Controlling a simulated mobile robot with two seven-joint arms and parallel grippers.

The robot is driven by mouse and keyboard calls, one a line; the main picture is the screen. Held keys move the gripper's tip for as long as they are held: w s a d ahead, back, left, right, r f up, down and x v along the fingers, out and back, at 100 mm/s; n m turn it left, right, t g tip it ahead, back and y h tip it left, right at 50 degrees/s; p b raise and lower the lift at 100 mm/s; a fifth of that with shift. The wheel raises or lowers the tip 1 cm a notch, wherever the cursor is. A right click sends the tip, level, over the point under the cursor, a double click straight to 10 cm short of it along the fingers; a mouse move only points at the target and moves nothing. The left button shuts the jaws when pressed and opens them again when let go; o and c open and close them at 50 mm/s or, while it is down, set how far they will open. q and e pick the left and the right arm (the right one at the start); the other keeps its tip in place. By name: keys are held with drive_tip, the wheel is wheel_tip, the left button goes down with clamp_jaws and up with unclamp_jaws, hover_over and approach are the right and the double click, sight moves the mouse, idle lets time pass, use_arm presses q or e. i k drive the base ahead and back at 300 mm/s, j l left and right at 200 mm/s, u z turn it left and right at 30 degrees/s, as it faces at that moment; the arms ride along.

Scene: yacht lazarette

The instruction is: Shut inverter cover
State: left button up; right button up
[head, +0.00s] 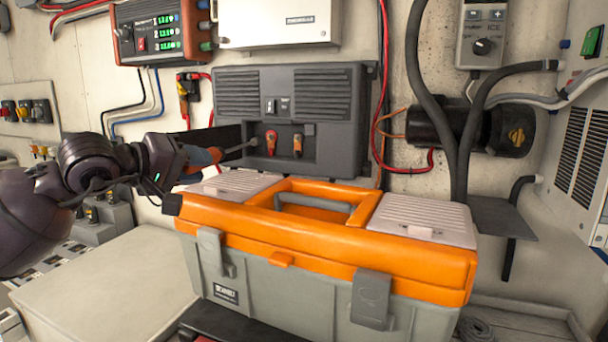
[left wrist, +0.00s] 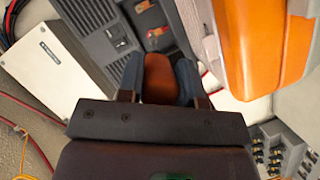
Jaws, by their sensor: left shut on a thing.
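The inverter (head: 290,115) is a dark grey box on the back wall with louvred vents and a small switch. Its lower recess is exposed, showing a red and an orange terminal. A dark flat panel (head: 222,134) stands out at its left edge; it looks like the open cover, partly hidden by my arm. My left gripper (head: 200,157) is left of the recess, shut on an orange-handled tool (left wrist: 160,78). The tool's grey shaft points right, its end close to the recess's left edge; I cannot tell whether it touches. My right gripper is not in view.
A large orange and grey toolbox (head: 325,235) stands in front of and below the inverter. A white box (head: 280,22) is mounted above. Red cables (head: 383,100) run down right of the inverter. A black cylinder (head: 480,128) is farther right. The pale bench (head: 110,285) at left has bare space.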

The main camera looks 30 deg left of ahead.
sight(226, 137)
drive_tip(key=k+j, duration=0.15)
drive_tip(key=k, duration=0.35)
drive_tip(key=k+j, duration=0.15)
drive_tip(key=k, duration=0.3)
